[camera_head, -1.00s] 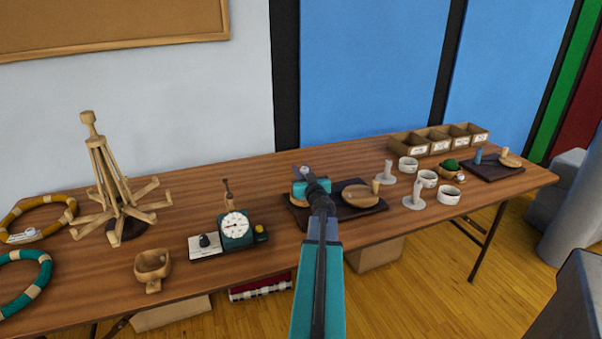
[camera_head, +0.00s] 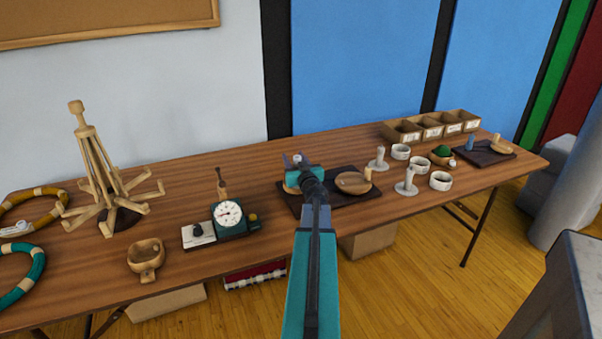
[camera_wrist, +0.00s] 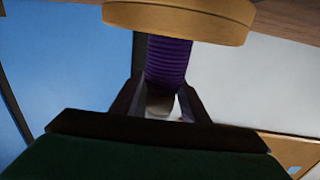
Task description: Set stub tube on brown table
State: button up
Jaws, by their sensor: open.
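My gripper (camera_head: 297,160) is open over the left end of a dark tray (camera_head: 330,202) on the brown table (camera_head: 170,191). In the wrist view, which is upside down, a purple ribbed tube (camera_wrist: 167,62) stands on a round wooden base (camera_wrist: 178,18). The open fingers (camera_wrist: 165,105) lie on either side of the tube, and its pale end shows between them. Whether they touch it, I cannot tell. In the head view my gripper hides most of this tube. No label shows which tube is the stub tube.
A wooden disc with a peg (camera_head: 353,184) shares the tray. A dial gauge (camera_head: 229,213) stands left, a wooden rack (camera_head: 112,187) farther left. Cups and grey holders (camera_head: 406,184) stand right. A second dark tray (camera_head: 487,155) holds a blue tube (camera_head: 470,144).

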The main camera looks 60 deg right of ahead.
aim_at(296, 162)
jog(key=shift+f+b, duration=0.1)
jog(key=shift+b, duration=0.3)
jog(key=shift+v, duration=1.55)
jog(key=v, duration=0.4)
jog(key=shift+p, duration=0.4)
jog(key=p+v, duration=0.3)
jog(key=v, duration=0.1)
jog(key=shift+a, duration=0.1)
jog(key=p, duration=0.4)
jog(key=shift+s+a, duration=0.15)
jog(key=shift+a, duration=0.1)
jog(key=s+p, duration=0.1)
jog(key=p, duration=0.4)
jog(key=shift+a, duration=0.4)
jog(key=shift+s+a+p, duration=0.2)
jog(key=shift+s+p, duration=0.1)
jog(key=shift+p, duration=0.75)
